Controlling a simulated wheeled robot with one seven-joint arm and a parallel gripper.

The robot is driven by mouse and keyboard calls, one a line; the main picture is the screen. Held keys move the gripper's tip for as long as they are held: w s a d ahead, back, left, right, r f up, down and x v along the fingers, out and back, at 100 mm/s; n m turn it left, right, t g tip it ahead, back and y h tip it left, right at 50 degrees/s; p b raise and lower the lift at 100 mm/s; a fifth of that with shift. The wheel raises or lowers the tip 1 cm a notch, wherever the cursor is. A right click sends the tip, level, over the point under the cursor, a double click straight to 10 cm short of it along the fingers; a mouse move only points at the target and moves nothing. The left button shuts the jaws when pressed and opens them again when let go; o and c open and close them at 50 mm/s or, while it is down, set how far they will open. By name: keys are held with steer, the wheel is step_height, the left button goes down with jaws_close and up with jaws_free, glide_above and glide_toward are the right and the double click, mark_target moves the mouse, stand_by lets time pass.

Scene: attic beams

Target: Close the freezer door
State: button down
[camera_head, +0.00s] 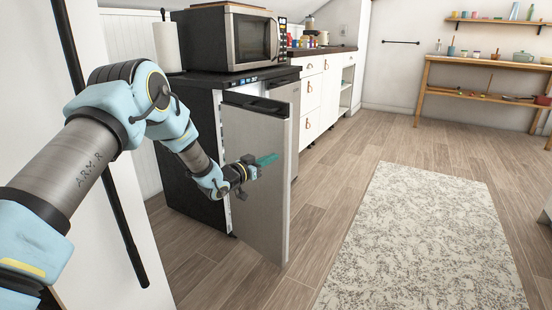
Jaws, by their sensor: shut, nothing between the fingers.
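The freezer door (268,205) is a tall silver panel with a dark top edge. It stands open, swung out from the black appliance body (185,150). A pale strip shows along the door's left side. My gripper (268,160), with teal fingers, is shut and empty. It appears in front of the door's silver face, around the middle of its height. I cannot tell whether the fingertips touch the door. Part of the door is hidden behind my gripper and wrist.
A microwave (250,40) and a paper towel roll (167,47) stand on top of the appliance. White cabinets (312,97) line the wall behind. A patterned rug (425,240) lies right of the door, with open wooden floor between. A wooden table (485,64) stands at the back right.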

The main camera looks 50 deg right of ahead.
mark_target(283, 153)
steer(key=shift+d, duration=1.45)
steer(key=shift+d, duration=0.15)
